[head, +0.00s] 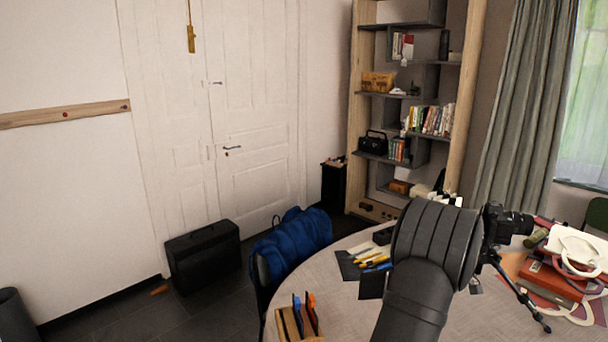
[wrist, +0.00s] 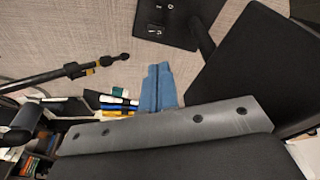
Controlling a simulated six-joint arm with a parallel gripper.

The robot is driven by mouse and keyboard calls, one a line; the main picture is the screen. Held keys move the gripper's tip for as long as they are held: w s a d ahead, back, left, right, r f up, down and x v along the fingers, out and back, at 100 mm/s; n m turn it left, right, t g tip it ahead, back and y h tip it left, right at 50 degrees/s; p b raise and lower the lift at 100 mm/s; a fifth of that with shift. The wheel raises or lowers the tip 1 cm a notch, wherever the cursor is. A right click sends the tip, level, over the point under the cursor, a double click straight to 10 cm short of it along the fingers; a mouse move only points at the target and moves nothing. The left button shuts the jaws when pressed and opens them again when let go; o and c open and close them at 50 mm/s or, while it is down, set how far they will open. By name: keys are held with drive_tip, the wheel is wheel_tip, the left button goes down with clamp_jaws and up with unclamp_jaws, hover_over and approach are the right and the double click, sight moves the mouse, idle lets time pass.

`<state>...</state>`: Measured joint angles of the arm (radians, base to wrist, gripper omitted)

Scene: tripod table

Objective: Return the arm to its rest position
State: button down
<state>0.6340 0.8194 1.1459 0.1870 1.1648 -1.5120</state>
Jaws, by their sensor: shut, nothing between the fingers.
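My gripper (wrist: 158,70) shows in the wrist view as two blue-grey fingers pressed together, shut with nothing between them. Below them is the grey bar of my own gripper mount. In the head view my dark arm rises over the round table (head: 345,292), and the gripper itself is hidden there. In the wrist view the pale tabletop (wrist: 60,30) lies beyond the fingertips, apart from them as far as I can tell.
A camera on a tripod (head: 506,226) stands right of my arm; a tripod leg (wrist: 65,76) shows in the wrist view. Red books (head: 550,280) lie further right. Pens (head: 372,260) and a wooden holder (head: 298,324) are on the left. A blue bag (head: 290,243) sits beside the table.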

drive_tip(key=shift+s+d+r+m, duration=0.15)
drive_tip(key=shift+s+r+m, duration=0.1)
drive_tip(key=shift+r+m, duration=0.25)
